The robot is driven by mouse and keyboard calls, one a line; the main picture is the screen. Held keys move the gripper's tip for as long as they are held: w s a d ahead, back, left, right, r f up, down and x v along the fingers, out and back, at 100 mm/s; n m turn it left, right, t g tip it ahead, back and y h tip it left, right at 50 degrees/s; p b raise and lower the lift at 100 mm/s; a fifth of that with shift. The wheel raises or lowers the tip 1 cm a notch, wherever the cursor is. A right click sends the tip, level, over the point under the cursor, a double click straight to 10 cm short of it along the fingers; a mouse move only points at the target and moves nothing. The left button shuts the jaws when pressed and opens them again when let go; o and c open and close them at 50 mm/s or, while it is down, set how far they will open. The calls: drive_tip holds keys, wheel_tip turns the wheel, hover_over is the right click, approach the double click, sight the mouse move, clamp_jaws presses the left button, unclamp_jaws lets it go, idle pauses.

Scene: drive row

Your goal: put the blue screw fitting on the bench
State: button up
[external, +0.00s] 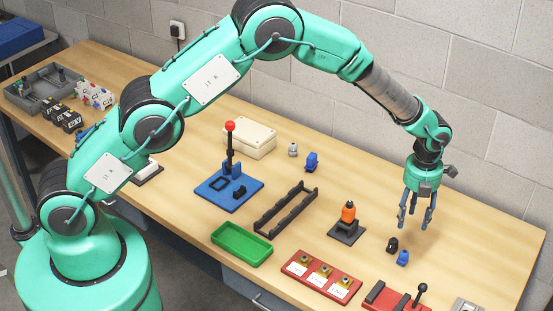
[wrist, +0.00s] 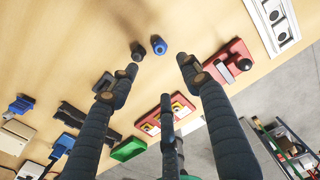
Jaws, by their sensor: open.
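A small blue fitting (external: 402,257) stands on the bench (external: 470,235) at the right, beside a small black fitting (external: 392,244). The wrist view shows the blue fitting (wrist: 159,45) with a round dark opening, next to the black one (wrist: 137,50). Another blue piece (external: 311,162) stands farther back; I cannot tell for sure which is the screw fitting. My gripper (external: 415,219) points down above the bench, just behind and above the black and blue pair. Its fingers (wrist: 161,82) are spread open and hold nothing.
A dark stand with an orange-topped part (external: 348,212) is left of my gripper. A red holder (external: 322,275), a red block with a black knob (external: 395,298) and a green tray (external: 241,244) line the front. The bench right of my gripper is clear.

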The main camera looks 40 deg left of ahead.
drive_tip(key=shift+f, duration=0.15)
hover_over(405, 252)
drive_tip(key=shift+s+f+p, duration=0.1)
drive_tip(key=shift+f+p, duration=0.25)
drive_tip(key=shift+f, duration=3.9)
drive_tip(key=shift+f, duration=0.15)
drive_tip(key=shift+f+p, duration=0.5)
drive_tip(key=shift+f, duration=1.95)
clamp_jaws()
